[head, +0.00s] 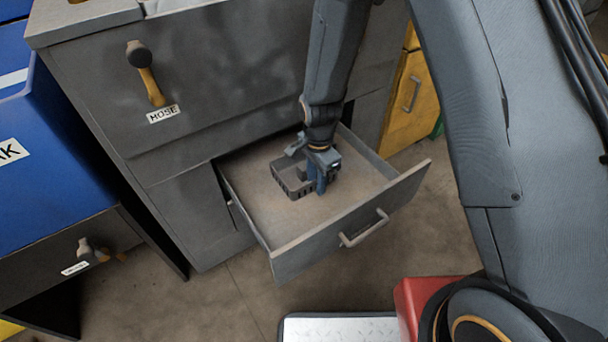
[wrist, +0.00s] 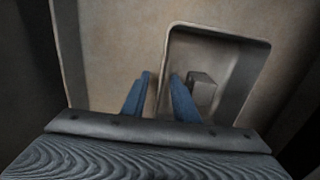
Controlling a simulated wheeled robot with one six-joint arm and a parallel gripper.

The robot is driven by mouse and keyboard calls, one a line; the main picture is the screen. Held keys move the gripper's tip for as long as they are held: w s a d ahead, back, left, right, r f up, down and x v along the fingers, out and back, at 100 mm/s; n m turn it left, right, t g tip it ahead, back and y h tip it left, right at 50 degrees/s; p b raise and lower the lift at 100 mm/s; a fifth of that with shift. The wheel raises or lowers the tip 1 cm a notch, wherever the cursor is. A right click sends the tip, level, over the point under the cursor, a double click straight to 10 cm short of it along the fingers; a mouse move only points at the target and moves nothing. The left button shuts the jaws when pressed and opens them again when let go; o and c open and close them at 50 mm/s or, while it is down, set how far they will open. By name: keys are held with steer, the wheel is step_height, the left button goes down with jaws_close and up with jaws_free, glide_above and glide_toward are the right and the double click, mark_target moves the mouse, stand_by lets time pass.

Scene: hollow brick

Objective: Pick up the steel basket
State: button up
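The steel basket (head: 290,184) is a dark grey open box inside the pulled-out drawer (head: 373,213). It also shows in the wrist view (wrist: 244,44), with a small grey block (wrist: 203,86) inside it. My gripper (head: 321,188) points down into the drawer at the basket's right side. In the wrist view its blue fingers (wrist: 161,76) are apart, one on each side of the basket's left wall; the right finger is over the inside. I cannot tell whether either finger touches the wall. My gripper hides part of the basket in the head view.
The grey cabinet (head: 205,70) stands behind the drawer, with a label reading HOSE. The drawer's walls surround the basket and my gripper; its floor is bare to the right.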

jaws_close()
stand_by(0.3)
